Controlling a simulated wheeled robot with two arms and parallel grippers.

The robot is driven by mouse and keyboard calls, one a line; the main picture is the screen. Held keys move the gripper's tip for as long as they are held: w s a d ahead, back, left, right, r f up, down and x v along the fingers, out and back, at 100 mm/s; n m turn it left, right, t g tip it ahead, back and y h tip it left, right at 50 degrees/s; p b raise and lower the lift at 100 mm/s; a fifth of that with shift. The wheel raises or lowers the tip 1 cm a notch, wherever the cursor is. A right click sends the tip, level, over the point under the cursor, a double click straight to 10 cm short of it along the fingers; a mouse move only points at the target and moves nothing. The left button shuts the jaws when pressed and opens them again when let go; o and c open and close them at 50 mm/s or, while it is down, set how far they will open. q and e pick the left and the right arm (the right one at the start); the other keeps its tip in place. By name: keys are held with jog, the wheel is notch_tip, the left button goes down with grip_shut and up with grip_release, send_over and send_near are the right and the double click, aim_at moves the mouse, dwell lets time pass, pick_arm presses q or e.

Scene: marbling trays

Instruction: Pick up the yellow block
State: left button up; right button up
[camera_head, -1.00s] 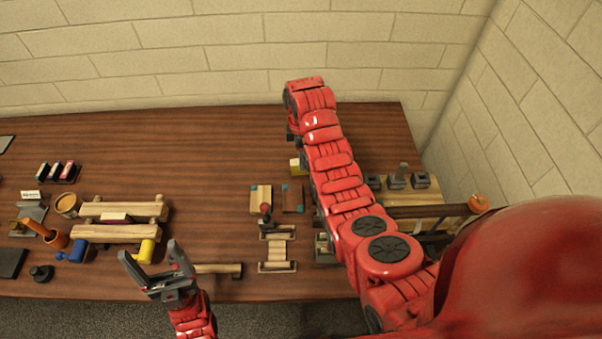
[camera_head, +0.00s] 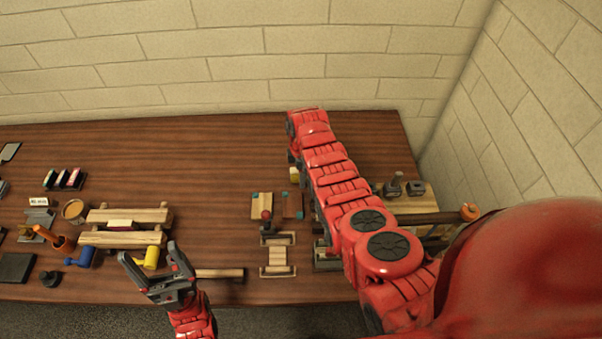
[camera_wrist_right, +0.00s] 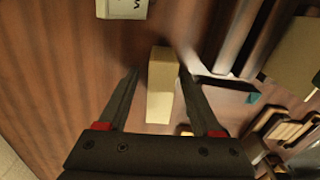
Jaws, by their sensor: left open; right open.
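The yellow block (camera_wrist_right: 160,88) is a pale yellow bar on the wooden table. In the right wrist view it lies between the two fingers of my right gripper (camera_wrist_right: 158,74), which is open around it, with gaps visible on both sides. In the head view a small part of the block (camera_head: 294,174) shows beside my right arm, and the arm hides the rest and the right fingers. My left gripper (camera_head: 148,251) is open and empty over the table's front edge, near a yellow cylinder (camera_head: 151,258).
A pale box with lettering (camera_wrist_right: 122,8) lies just beyond the block in the wrist view. Two small wooden boards (camera_head: 262,205) and a wooden stand (camera_head: 277,257) are left of my right arm. Tools and stamps crowd the table's left side. The table's back middle is clear.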

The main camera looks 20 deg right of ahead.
jog(key=shift+c, duration=0.2)
grip_shut()
jog(key=shift+r, duration=0.2)
